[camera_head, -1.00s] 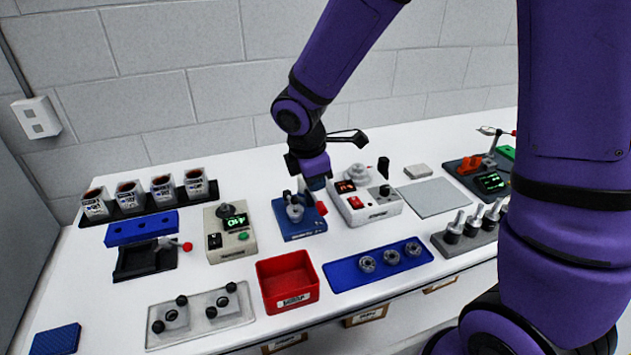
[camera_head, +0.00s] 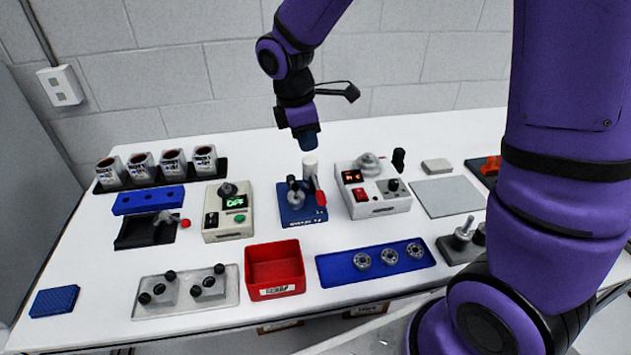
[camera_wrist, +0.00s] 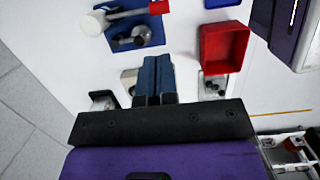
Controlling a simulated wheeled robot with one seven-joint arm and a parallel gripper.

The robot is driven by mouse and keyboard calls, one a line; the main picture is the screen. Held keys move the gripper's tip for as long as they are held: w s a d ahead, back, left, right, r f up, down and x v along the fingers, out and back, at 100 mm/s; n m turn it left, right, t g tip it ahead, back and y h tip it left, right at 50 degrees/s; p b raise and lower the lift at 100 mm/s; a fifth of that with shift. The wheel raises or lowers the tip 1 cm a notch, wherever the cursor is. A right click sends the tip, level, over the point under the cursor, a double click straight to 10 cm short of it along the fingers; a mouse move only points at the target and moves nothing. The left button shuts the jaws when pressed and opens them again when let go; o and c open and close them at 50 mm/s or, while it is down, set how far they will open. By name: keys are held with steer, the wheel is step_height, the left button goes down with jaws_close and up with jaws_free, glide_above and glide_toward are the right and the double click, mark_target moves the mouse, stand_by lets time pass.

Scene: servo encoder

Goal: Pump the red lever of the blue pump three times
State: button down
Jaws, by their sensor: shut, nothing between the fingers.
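The blue pump (camera_head: 291,217) stands on the white bench, a blue base with grey metal parts; it also shows at the top of the wrist view (camera_wrist: 122,50). In the wrist view the red lever end (camera_wrist: 158,7) is at the top edge, partly cut off. My gripper (camera_head: 308,146) is above and behind the pump, apart from the lever. Its blue fingers (camera_wrist: 157,75) are shut and empty.
A green-display box (camera_head: 228,222) stands left of the pump, and a white box with a red switch (camera_head: 372,192) stands close on the right. A red bin (camera_head: 275,268) and a blue tray with metal rings (camera_head: 340,268) lie in front.

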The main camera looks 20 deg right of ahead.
mark_target(321, 195)
steer(key=shift+a+r, duration=0.15)
steer(key=d+f, duration=0.1)
steer(key=f, duration=0.3)
steer(key=d+f, duration=0.1)
steer(key=f, duration=0.8)
steer(key=shift+s+d+f, duration=0.2)
steer(key=shift+d+f, duration=0.2)
